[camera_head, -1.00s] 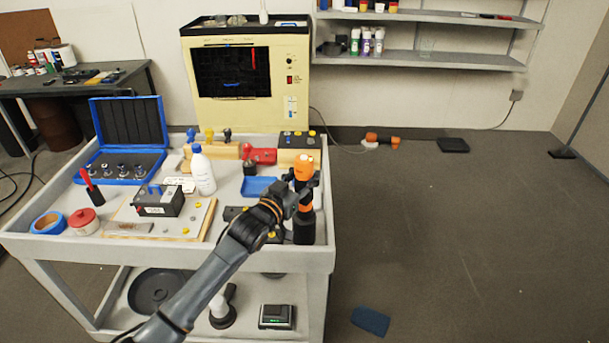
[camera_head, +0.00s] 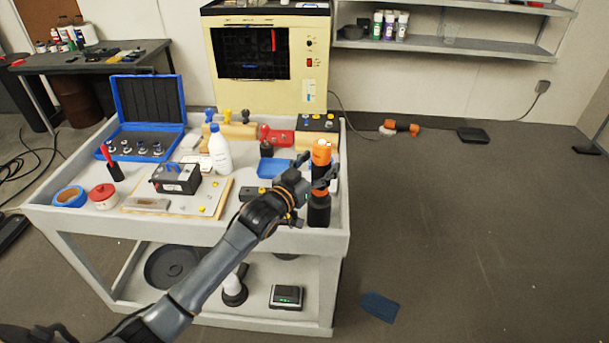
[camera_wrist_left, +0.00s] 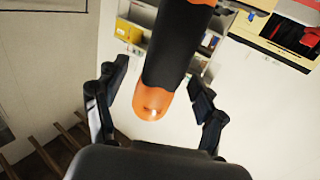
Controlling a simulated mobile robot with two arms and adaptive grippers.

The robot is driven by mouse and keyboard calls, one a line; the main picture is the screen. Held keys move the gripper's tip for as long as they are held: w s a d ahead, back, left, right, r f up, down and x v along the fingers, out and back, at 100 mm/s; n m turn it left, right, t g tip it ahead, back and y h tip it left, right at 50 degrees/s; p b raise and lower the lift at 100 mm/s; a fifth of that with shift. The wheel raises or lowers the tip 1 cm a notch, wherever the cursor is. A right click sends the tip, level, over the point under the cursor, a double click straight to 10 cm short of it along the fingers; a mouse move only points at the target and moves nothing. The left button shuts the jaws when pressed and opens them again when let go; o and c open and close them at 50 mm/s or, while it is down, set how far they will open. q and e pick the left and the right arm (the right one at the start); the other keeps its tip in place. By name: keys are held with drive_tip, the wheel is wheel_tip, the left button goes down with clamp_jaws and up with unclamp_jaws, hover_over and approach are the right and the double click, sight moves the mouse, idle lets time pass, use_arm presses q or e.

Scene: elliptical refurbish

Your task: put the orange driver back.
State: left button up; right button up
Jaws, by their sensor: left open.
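The orange driver (camera_head: 320,153) has an orange top end and a black lower body (camera_head: 319,210). It stands upright at the front right corner of the grey cart's top (camera_head: 180,222). My left gripper (camera_head: 324,182) is at the upper part of the driver, with its fingers open to either side. In the left wrist view, the driver's rounded orange end (camera_wrist_left: 152,103) lies between the spread fingers of my left gripper (camera_wrist_left: 160,95), with gaps on both sides. The fingers partly hide the driver in the head view. My right gripper is not in view.
Near the driver are a blue tray (camera_head: 273,168), a white bottle (camera_head: 220,150) and a black box (camera_head: 177,178) on a board. An open blue case (camera_head: 148,100) stands behind at the left. Another orange-and-black tool (camera_head: 400,127) lies on the floor. The floor to the right is mostly clear.

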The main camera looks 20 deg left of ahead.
use_arm(q)
drive_tip(key=v, duration=1)
drive_tip(key=shift+s, duration=0.2)
drive_tip(key=s+d+f+g+y, duration=0.2)
drive_tip(key=s+f+g, duration=0.3)
drive_tip(key=s+f, duration=0.55)
drive_tip(key=s+f+g+y, duration=0.1)
drive_tip(key=s+f+g, duration=0.3)
drive_tip(key=s, duration=0.6)
drive_tip(key=s+f+g+y, duration=0.1)
drive_tip(key=s+f+g, duration=0.25)
drive_tip(key=s, duration=0.65)
wheel_tip(320, 180, down, 24)
drive_tip(key=s+g, duration=0.1)
drive_tip(key=g, duration=0.2)
drive_tip(key=s+a+f, duration=0.2)
drive_tip(key=s+f, duration=1.5)
drive_tip(key=f, duration=0.1)
drive_tip(key=shift+s+a+g, duration=0.2)
drive_tip(key=shift+a+g, duration=0.15)
drive_tip(key=shift+a, duration=0.05)
